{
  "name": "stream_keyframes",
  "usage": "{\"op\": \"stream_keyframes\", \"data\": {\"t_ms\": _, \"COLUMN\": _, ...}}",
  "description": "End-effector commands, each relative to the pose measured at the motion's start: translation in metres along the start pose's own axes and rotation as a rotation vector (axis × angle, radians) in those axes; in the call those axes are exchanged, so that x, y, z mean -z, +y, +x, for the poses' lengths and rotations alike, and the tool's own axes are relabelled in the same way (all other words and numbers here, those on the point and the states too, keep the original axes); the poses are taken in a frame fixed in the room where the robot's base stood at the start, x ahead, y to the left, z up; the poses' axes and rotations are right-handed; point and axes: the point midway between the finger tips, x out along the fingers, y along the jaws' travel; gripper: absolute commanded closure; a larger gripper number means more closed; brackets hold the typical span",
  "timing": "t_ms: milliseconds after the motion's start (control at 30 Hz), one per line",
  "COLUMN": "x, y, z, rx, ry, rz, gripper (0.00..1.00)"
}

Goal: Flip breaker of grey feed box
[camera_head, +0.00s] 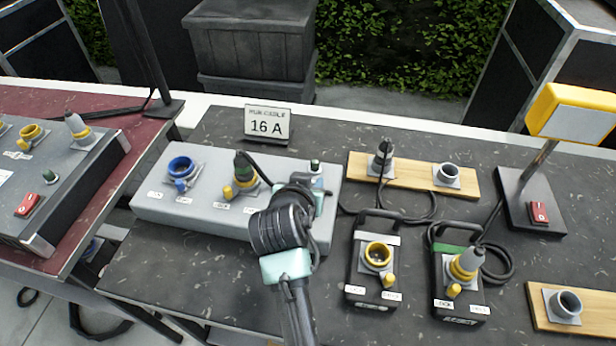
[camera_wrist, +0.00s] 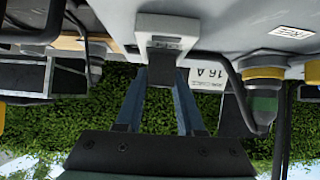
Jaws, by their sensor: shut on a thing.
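The grey feed box (camera_head: 160,207) lies on the dark table, with a blue socket (camera_head: 181,167) at its left and a plug with a yellow collar (camera_head: 243,178) in its middle. Its breaker is at the right end, mostly hidden by my arm in the head view. In the wrist view, which is upside down, the breaker's pale labelled housing (camera_wrist: 165,25) shows close up. My gripper (camera_wrist: 160,78) is at the breaker, its two bluish fingers shut on the dark breaker lever (camera_wrist: 161,66). In the head view my gripper (camera_head: 318,192) is at the box's right end.
A "16 A" sign (camera_head: 267,124) stands behind the box. A cable from the plug passes close to my gripper. Wooden boards with sockets (camera_head: 412,165), two black connector boxes (camera_head: 376,262) and a yellow lamp (camera_head: 572,115) stand to the right. Another box with a red switch (camera_head: 28,205) is at left.

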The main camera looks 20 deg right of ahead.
Motion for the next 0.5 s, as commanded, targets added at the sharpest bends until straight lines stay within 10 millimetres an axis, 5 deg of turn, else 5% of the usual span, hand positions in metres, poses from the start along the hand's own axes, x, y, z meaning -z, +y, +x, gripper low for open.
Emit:
{"op": "stream_keyframes", "data": {"t_ms": 267, "x": -0.0005, "y": -0.0001, "z": 0.0002, "rx": 0.000, "ry": -0.001, "rz": -0.001, "gripper": 1.00}}
{"op": "stream_keyframes", "data": {"t_ms": 300, "x": -0.0006, "y": -0.0001, "z": 0.0002, "rx": 0.000, "ry": -0.001, "rz": -0.001, "gripper": 0.61}}
{"op": "stream_keyframes", "data": {"t_ms": 500, "x": -0.0004, "y": 0.0000, "z": 0.0001, "rx": 0.000, "ry": -0.001, "rz": 0.000, "gripper": 0.32}}
